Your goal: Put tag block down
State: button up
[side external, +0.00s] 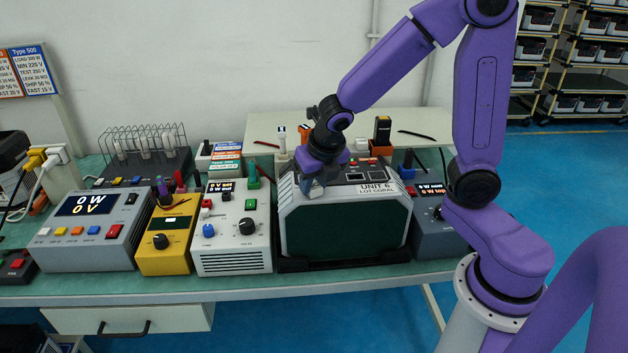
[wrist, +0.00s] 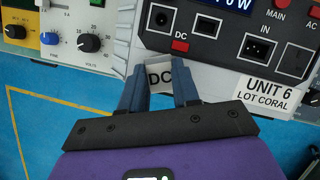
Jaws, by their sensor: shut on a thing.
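My gripper (side external: 312,187) points down at the top left front of the grey unit marked UNIT 6 LOT CORAL (side external: 345,228). In the wrist view its two blue-grey fingers (wrist: 160,90) are shut on a small light tag block (wrist: 159,76) lettered DC. The block shows near the unit's DC socket (wrist: 163,18), at the left end of the pale front strip. I cannot tell whether the block touches the unit. In the side view the block is too small to make out apart from the fingers.
A white supply with knobs (side external: 232,232) stands close left of the unit, with a yellow meter (side external: 167,240) beyond it. A dark grey box (side external: 437,225) stands on the right. Sockets and red buttons (wrist: 275,14) crowd the unit's top panel. The bench's front edge (side external: 220,290) is clear.

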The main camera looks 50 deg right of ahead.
jog(key=shift+f, duration=0.1)
jog(key=o, duration=1)
jog(key=shift+s+a+r, duration=0.1)
jog(key=shift+r, duration=0.6)
jog(key=v, duration=1)
jog(key=s+f+m+g, duration=0.1)
jog(key=s+f+m, duration=0.1)
jog(key=s+m, duration=0.4)
jog(key=s+f+m+g+y, duration=0.1)
jog(key=s+f+m, duration=0.2)
jog(key=s+m, duration=0.3)
jog(key=s+a+f+m+g+y, duration=0.1)
jog(key=s+f+m, duration=0.1)
jog(key=s+m, duration=0.4)
jog(key=shift+s+f+m+g, duration=0.15)
jog(key=shift+s+m+g, duration=0.25)
jog(key=shift+s, duration=0.65)
